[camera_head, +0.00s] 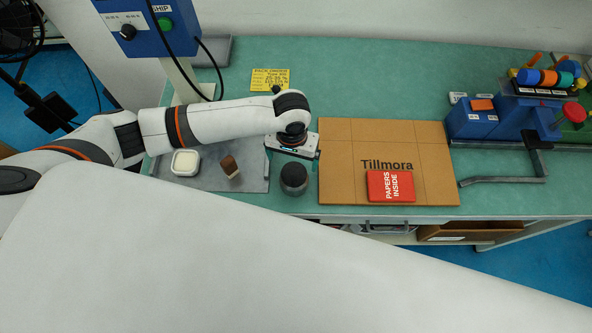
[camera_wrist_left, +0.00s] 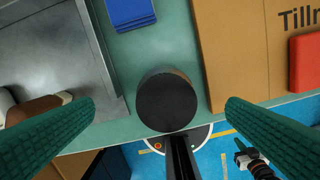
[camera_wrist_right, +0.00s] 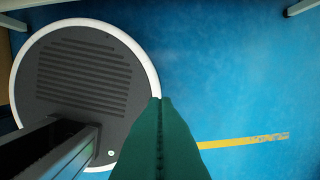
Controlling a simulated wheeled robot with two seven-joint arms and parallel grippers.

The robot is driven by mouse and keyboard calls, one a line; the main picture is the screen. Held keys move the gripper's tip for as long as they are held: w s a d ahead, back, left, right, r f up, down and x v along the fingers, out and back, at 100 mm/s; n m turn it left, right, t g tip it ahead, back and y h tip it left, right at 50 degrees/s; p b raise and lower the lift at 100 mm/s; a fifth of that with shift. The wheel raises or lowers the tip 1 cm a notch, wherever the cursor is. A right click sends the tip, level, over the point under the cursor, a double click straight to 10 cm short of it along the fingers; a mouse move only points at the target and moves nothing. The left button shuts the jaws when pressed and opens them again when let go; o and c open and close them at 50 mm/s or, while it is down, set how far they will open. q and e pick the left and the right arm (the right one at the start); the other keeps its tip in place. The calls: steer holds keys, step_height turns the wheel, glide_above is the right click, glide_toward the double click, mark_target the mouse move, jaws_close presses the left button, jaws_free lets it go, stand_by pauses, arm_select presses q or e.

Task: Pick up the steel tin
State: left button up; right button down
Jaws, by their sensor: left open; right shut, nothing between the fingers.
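The steel tin (camera_head: 293,179) is a dark grey cylinder standing upright near the front edge of the green bench, between the grey tray and the cardboard box. In the left wrist view the tin (camera_wrist_left: 167,103) shows its dark round top below and between the fingers. My left gripper (camera_wrist_left: 161,108) is open, with its green fingers on either side of the tin in that picture; no contact shows. In the head view the left gripper's wrist is just behind the tin, and its fingertips are hidden. My right gripper (camera_wrist_right: 160,102) is shut and empty, over the blue floor.
A grey tray (camera_head: 258,181) left of the tin carries a white dish (camera_head: 185,163) and a brown-and-white block (camera_head: 229,166). A flat Tillmora cardboard box (camera_head: 345,160) with a red packet (camera_head: 391,186) lies to the right. A blue fixture (camera_head: 470,121) stands farther right.

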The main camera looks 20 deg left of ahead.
mark_target(294, 171)
arm_select(q)
steer(key=f, duration=0.3)
steer(key=shift+s+f, duration=0.25)
steer(key=shift+f, duration=0.1)
steer(key=shift+w+f+p, duration=0.15)
steer(key=shift+f+p, duration=0.15)
steer(key=f, duration=0.1)
steer(key=f+p, duration=0.1)
steer(key=f, duration=0.2)
steer(key=shift+s+d, duration=0.25)
steer(key=shift+d, duration=0.1)
steer(key=shift+f, duration=0.6)
steer(key=c, duration=1.1)
arm_select(e)
steer(key=s+r, duration=0.2)
steer(key=shift+s, duration=0.3)
